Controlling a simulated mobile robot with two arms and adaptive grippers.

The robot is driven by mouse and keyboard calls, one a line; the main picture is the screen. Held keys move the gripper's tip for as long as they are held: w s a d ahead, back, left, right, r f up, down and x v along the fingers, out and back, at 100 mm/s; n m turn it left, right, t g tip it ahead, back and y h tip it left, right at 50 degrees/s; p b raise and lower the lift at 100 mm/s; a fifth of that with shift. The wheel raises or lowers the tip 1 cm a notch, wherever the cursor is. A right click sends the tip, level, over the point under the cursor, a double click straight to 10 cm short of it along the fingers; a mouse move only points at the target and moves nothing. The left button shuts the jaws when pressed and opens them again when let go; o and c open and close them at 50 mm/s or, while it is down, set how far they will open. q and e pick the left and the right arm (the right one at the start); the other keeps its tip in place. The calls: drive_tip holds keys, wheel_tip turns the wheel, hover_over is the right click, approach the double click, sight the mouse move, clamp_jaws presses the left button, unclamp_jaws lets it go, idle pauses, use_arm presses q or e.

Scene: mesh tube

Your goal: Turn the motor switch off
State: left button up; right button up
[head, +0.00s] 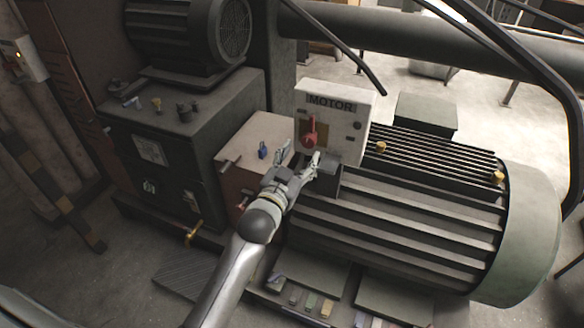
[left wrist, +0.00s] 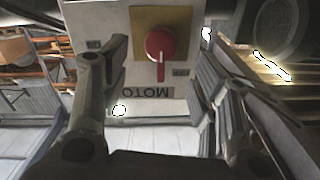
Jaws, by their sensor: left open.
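The motor switch is a red rotary knob (head: 310,133) on a yellow plate, on the front of a white box (head: 345,125) labelled MOTOR. Its handle stands upright, pointing toward the label. My left gripper (head: 298,158) is open and empty, just below and in front of the knob, with its fingers spread to either side. In the left wrist view the box appears upside down. The red knob (left wrist: 160,43) shows between and beyond the open fingers (left wrist: 160,62), and nothing is gripped. Contact with the knob is not visible. My right gripper is not in view.
A large ribbed motor (head: 420,210) stands right of the box, with a pipe (head: 430,45) behind it. A dark cabinet (head: 180,130) carrying another motor (head: 190,35) stands left. Small coloured pieces lie on the base below. Small marked plates flank the knob.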

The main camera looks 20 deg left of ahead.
use_arm(q)
drive_tip(key=shift+s+a, duration=0.1)
drive_tip(key=shift+s, duration=2.05)
drive_tip(key=shift+f, duration=0.15)
